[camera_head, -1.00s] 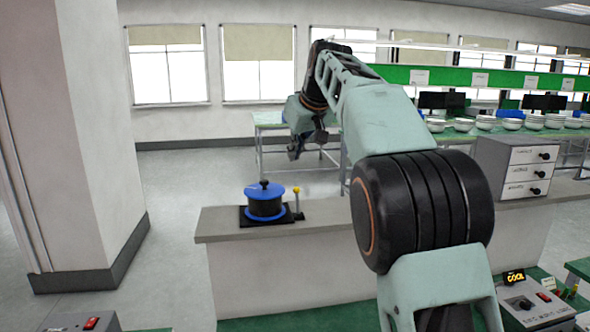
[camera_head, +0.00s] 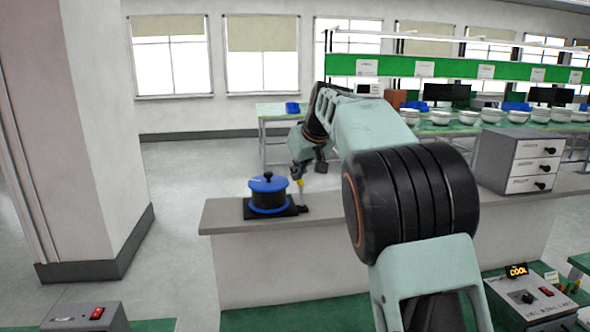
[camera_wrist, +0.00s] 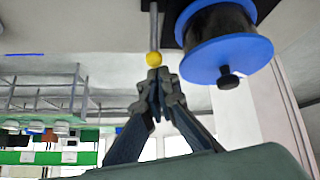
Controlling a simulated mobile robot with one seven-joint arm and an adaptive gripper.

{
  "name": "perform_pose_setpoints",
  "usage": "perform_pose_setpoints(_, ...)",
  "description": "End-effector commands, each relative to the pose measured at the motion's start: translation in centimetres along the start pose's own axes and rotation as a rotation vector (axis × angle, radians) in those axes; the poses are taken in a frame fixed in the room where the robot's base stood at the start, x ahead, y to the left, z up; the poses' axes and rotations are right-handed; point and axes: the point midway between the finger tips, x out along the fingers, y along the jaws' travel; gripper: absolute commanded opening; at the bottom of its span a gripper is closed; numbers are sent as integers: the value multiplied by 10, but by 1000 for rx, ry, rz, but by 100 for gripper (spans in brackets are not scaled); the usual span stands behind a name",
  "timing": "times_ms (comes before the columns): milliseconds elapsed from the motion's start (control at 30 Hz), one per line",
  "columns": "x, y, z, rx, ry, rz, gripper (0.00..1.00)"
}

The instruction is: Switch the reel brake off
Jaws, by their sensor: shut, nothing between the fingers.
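The reel (camera_head: 268,203), black with blue flanges, sits on a dark base at the left end of the grey counter (camera_head: 345,208). It also shows in the wrist view (camera_wrist: 222,40), which looks upside down. Right of the reel stands the brake lever with a yellow knob (camera_head: 300,183), roughly upright; the knob also shows in the wrist view (camera_wrist: 153,58). My gripper (camera_head: 297,174) is shut and empty. Its fingertips (camera_wrist: 158,76) are just at the knob, close to it; I cannot tell whether they touch it.
A grey drawer cabinet (camera_head: 518,160) stands at the counter's right. A control box with a lit display (camera_head: 530,298) is at the lower right, and another box with a red switch (camera_head: 88,317) at the lower left. A wide pillar (camera_head: 95,130) stands left of the counter.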

Motion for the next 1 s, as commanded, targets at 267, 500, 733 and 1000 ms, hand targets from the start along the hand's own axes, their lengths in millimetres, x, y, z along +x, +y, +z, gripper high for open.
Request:
perform_pose_setpoints(267, -1, 0, 2, 0, 1, 0, 0)
perform_pose_setpoints(500, -1, 0, 3, 0, 3, 1, 0)
perform_pose_setpoints(733, -1, -1, 6, -3, 30, 9, 0)
perform_pose_setpoints(1000, -4, -1, 6, -6, 54, 18, 0)
